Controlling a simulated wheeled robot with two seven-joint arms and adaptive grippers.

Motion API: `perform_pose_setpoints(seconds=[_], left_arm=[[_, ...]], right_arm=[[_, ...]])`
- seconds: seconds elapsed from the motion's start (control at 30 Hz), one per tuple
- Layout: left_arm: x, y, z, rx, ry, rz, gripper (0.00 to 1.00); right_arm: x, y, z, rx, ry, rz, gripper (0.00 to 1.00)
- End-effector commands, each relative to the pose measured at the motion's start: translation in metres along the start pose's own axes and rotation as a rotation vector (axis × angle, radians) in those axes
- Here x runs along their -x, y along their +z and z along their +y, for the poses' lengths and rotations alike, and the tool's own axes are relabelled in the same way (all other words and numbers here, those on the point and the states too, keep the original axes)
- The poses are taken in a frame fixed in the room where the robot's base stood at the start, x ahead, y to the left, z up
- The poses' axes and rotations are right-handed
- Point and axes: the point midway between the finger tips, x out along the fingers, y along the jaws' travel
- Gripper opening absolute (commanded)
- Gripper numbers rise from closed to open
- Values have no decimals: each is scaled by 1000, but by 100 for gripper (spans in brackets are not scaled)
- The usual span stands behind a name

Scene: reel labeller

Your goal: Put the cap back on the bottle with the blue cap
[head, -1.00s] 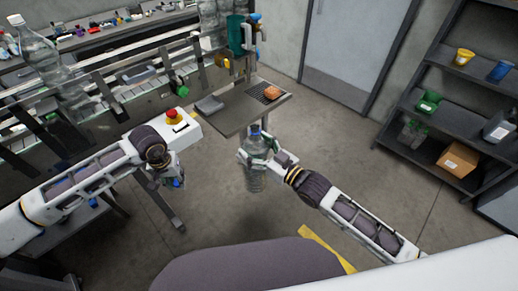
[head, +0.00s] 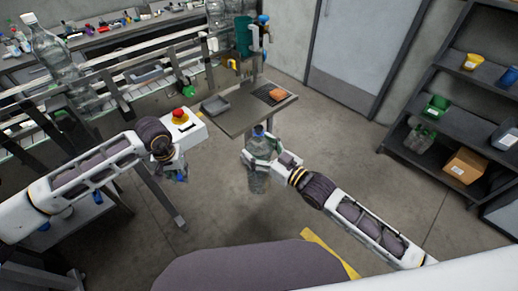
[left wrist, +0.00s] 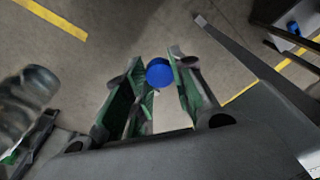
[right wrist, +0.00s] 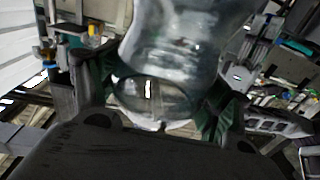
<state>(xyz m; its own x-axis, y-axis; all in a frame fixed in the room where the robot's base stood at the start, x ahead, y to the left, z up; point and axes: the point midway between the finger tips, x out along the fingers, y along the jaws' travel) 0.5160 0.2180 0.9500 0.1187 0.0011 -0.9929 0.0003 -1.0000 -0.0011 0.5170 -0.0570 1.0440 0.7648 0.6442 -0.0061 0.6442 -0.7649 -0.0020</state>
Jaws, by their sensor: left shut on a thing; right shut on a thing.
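My left gripper (head: 178,172) is shut on a round blue cap (left wrist: 159,72), held between the fingertips in the left wrist view. My right gripper (head: 262,157) is shut around a clear bottle (head: 257,181), which it holds off the floor, roughly upright. A small blue spot shows at the bottle's top in the head view; I cannot tell what it is. The bottle fills the middle of the right wrist view (right wrist: 172,45), between the fingers; its neck is not clear there. The cap and bottle are well apart, with the cap left of the bottle.
A white box with a red button (head: 179,115) is close to my left gripper. Dark shelves (head: 450,118) stand at right. Floor between the arms is clear.

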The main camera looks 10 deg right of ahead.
Motion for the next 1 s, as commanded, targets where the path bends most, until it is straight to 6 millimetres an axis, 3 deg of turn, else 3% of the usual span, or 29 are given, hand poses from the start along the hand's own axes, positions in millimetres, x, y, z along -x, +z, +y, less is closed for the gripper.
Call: perform_pose_setpoints(seconds=[0.37, 1.0], left_arm=[[51, -44, 23, -27, 5, 5, 16], [147, -97, 96, -133, 17, 4, 16]], right_arm=[[-1, -7, 0, 3, -1, 14, 6], [-1, -7, 0, 3, -1, 15, 6]])
